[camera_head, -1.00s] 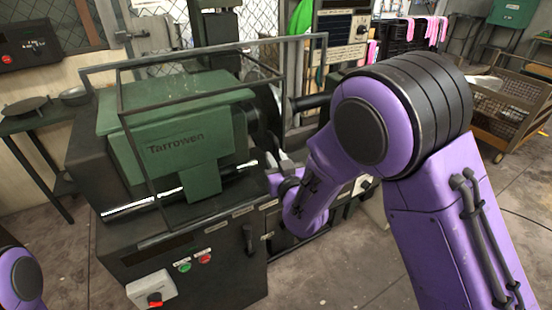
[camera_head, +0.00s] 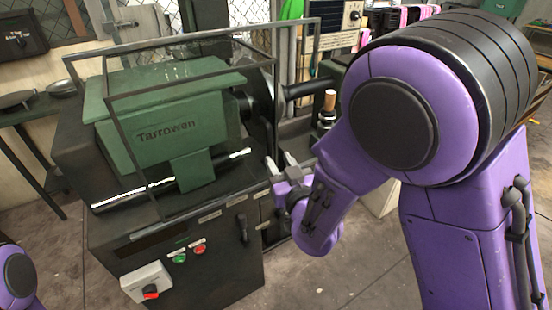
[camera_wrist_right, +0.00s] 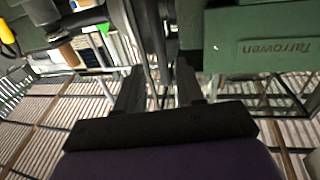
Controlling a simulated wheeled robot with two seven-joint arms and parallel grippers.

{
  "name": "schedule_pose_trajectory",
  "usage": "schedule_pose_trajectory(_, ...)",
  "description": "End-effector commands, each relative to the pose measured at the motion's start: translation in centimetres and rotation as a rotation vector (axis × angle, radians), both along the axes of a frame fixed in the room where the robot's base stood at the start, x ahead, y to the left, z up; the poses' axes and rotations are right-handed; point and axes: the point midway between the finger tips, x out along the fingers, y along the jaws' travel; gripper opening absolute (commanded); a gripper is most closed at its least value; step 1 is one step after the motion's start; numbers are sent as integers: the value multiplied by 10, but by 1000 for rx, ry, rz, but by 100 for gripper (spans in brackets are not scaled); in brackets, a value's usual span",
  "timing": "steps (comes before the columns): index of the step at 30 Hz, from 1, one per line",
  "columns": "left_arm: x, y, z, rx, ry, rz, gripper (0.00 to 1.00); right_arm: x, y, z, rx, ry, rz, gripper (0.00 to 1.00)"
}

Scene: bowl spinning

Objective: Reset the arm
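My right arm is purple and black and fills the right side of the head view. Its gripper (camera_head: 279,163) is in front of the right end of the green and black lathe marked "Tarrowen" (camera_head: 165,130). The two grey fingers stand apart with nothing seen between them. In the right wrist view the gripper (camera_wrist_right: 157,75) also shows two dark fingers with an empty gap, and part of the green lathe housing (camera_wrist_right: 265,45) is at the upper right. Only a purple joint of my left arm shows at the lower left of the head view; its gripper is out of frame.
A wire-framed guard (camera_head: 112,95) surrounds the lathe. A control box with a red knob (camera_head: 147,284) and green and red buttons are on its front. A wooden-topped handle (camera_head: 329,100) stands behind my right forearm. A side table (camera_head: 30,117) is at the left.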

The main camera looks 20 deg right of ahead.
Motion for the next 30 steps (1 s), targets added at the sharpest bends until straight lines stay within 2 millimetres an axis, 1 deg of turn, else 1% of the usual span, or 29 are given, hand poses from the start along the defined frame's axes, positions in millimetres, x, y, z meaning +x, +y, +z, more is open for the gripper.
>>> schedule_pose_trajectory(12,0,0,0,0,0,0,0,0,0,0,11,0,0,38)
schedule_pose_trajectory(14,0,0,0,0,0,0,0,0,0,-5,47,23,2,38)
schedule_pose_trajectory(15,0,0,0,0,0,0,0,1,-3,-11,89,56,-12,38)
schedule_pose_trajectory(17,0,0,0,0,0,0,0,-5,-14,-44,160,151,-53,38)
schedule_pose_trajectory(18,0,0,0,0,0,0,0,-12,-19,-69,195,218,-80,38)
schedule_pose_trajectory(19,0,0,0,0,0,0,0,-19,-24,-90,220,274,-104,38)
schedule_pose_trajectory(20,0,0,0,0,0,0,0,-28,-29,-111,242,331,-129,38)
schedule_pose_trajectory(21,0,0,0,0,0,0,0,-41,-35,-139,271,405,-163,38)
schedule_pose_trajectory(23,0,0,0,0,0,0,0,-66,-43,-181,306,519,-216,38)
schedule_pose_trajectory(24,0,0,0,0,0,0,0,-86,-49,-209,327,596,-257,38)
schedule_pose_trajectory(26,0,0,0,0,0,0,0,-121,-58,-248,348,715,-319,38)
schedule_pose_trajectory(27,0,0,0,0,0,0,0,-147,-63,-272,356,793,-358,38)
schedule_pose_trajectory(29,0,0,0,0,0,0,0,-187,-70,-302,358,897,-413,38)
schedule_pose_trajectory(30,0,0,0,0,0,0,0,-212,-74,-317,354,957,-444,38)
